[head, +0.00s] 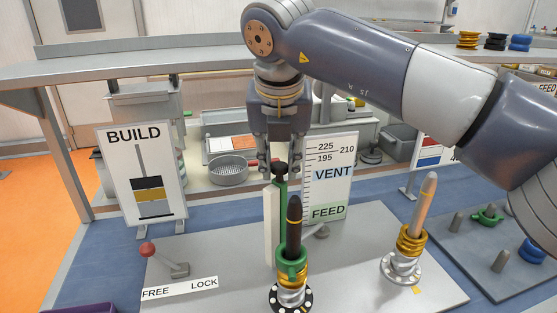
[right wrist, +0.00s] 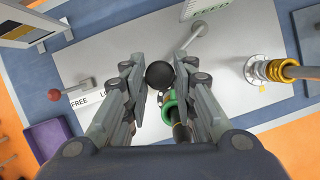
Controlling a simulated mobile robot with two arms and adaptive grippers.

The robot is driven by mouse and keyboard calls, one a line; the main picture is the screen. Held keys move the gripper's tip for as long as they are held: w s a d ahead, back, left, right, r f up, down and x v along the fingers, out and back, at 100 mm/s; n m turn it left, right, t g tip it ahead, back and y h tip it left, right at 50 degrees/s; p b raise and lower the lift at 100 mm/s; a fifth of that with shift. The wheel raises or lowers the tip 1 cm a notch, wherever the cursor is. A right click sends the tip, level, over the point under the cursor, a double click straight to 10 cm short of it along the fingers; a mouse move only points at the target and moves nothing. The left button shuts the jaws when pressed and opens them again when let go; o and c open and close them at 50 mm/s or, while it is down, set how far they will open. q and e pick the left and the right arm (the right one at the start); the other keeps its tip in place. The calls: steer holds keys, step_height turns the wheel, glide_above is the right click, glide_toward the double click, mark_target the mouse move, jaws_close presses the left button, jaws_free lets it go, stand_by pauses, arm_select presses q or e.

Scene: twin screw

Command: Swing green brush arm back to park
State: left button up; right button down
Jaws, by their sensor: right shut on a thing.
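The green brush arm (head: 282,190) stands upright beside the near dark screw (head: 294,222), with a black knob (head: 280,169) on top. A white strip (head: 271,226) hangs next to it. My right gripper (head: 280,163) comes down from above and is shut on the black knob. In the right wrist view the round knob (right wrist: 160,75) shows between the fingers. A green collar (head: 291,262) sits around the near screw above gold rings. The brush arm's lower end is partly hidden behind the screw. My left gripper is not in view.
A second, tan screw (head: 425,203) with gold rings (head: 411,240) stands to the right on the grey plate (head: 350,270). A red-knobbed lever (head: 150,252) is at the left by the FREE/LOCK label. The BUILD sign (head: 143,175) and the VENT/FEED board (head: 331,175) stand behind.

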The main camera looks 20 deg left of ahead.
steer(key=shift+r, duration=0.1)
steer(key=c, duration=1.3)
jaws_free()
steer(key=v, duration=1.2)
steer(key=shift+s, duration=0.1)
